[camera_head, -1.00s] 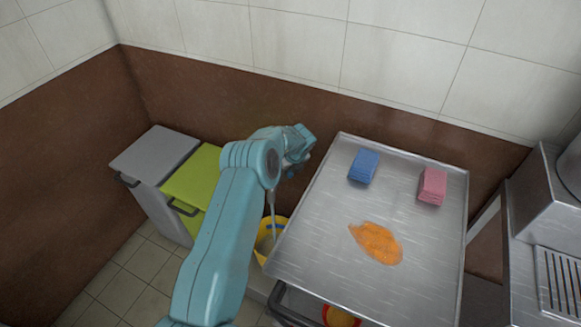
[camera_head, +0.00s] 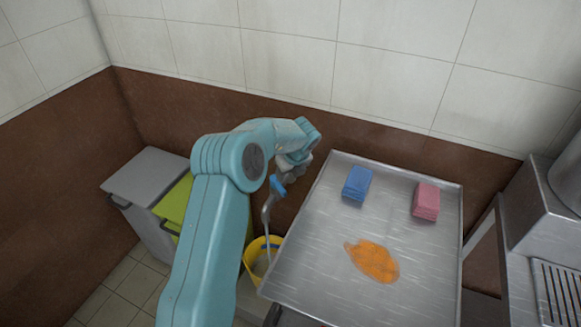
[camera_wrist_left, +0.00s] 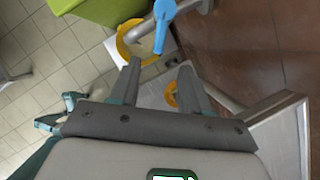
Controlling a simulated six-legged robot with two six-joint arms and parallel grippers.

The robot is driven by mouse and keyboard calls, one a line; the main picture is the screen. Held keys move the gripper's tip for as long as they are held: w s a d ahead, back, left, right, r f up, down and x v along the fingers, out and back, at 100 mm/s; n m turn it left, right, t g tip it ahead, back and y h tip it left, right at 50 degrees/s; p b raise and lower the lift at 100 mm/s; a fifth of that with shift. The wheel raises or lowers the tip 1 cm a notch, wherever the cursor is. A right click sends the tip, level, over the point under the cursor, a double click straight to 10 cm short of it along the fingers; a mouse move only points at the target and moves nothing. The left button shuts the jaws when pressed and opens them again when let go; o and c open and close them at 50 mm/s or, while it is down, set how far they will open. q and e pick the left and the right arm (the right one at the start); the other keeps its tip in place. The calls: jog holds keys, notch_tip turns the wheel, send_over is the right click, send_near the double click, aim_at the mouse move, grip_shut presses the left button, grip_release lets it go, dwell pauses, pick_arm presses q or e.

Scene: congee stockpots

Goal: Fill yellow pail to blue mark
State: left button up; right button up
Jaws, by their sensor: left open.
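The yellow pail (camera_head: 250,266) stands low beside the steel table, partly hidden by my left arm. It also shows in the left wrist view (camera_wrist_left: 122,47). A thin pale streak, which looks like running water, drops from the spout into the pail. The blue lever also shows in the wrist view (camera_wrist_left: 164,20). My left gripper (camera_head: 290,176) is open and empty just above the lever; its spread fingers show in the wrist view (camera_wrist_left: 158,72). My right gripper is not in view.
The steel table (camera_head: 315,270) holds blue cloths (camera_head: 357,183), pink cloths (camera_head: 426,201) and an orange spill (camera_head: 373,261). A grey bin (camera_head: 150,175) and a green-lidded bin (camera_head: 175,207) stand left. The brown wall (camera_head: 190,115) is close behind my gripper.

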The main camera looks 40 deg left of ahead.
pick_arm(q)
jog(key=v, duration=0.4)
jog(key=shift+d+r, duration=0.1)
jog(key=shift+s, duration=0.1)
dwell(0.3)
